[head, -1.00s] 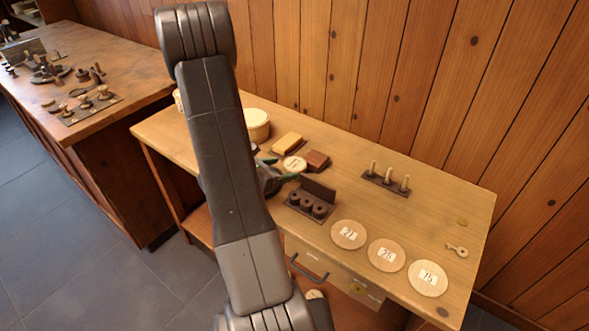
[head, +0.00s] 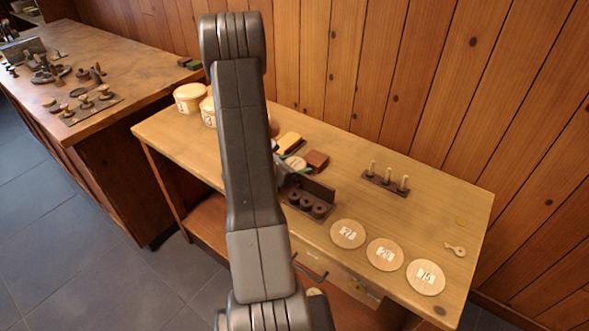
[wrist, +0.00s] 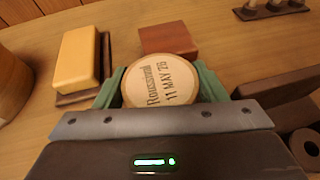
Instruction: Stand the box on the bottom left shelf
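In the head view my arm hides most of the gripper. The bottom left shelf (head: 207,216) under the table shows only in part, left of my arm.
A yellow block (wrist: 80,58) and a reddish-brown block (wrist: 167,40) lie close beyond the box. A dark spool rack (head: 312,205) is just in front. Cream round tubs (head: 189,97) stand at the table's left end. Numbered discs (head: 385,253) lie at right.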

